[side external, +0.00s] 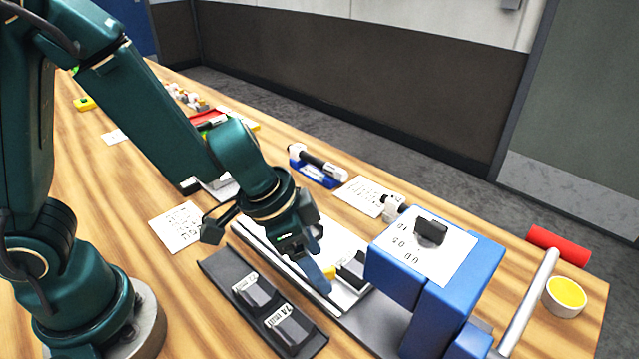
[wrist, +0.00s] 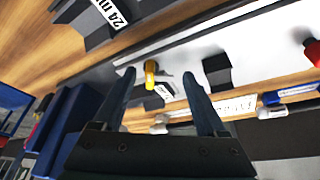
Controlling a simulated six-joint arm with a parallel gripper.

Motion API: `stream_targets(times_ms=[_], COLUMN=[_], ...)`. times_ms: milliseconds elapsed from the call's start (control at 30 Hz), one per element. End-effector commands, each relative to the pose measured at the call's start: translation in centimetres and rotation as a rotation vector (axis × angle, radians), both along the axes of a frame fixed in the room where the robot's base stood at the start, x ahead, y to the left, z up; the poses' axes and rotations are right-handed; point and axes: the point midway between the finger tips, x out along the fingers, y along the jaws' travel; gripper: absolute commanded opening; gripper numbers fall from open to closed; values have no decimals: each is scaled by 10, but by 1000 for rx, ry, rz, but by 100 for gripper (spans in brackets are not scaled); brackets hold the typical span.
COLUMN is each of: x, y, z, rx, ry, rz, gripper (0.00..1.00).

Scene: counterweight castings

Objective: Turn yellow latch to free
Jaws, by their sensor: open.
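The yellow latch (side external: 329,271) shows as a small yellow patch beside my fingertips, near a dark block (side external: 352,270) on the white plate. In the wrist view the yellow latch (wrist: 150,74) is a short upright-looking lever on the white plate (wrist: 185,50), and it appears between my two fingers. My gripper (wrist: 158,76) is open, with nothing held. In the side view my gripper (side external: 312,277) points down over the plate, and part of the latch is hidden by a finger. I cannot tell whether a finger touches the latch.
A blue stand (side external: 435,310) with a marked white top and dark knob rises just right of my gripper. A dark tray (side external: 222,266) with labelled dark castings (side external: 287,326) lies in front. A blue holder (side external: 318,177) and paper sheets (side external: 177,227) lie behind and left.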

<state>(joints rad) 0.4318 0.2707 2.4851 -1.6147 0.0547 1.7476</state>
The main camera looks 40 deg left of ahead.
Motion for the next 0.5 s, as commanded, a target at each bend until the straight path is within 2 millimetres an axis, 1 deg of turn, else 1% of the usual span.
stream_targets(times_ms=[267,500], x=[4,8], y=[2,2], z=[0,-1], rx=[-1,0], ry=[-1,0], rz=[-169,-398], gripper=[74,74])
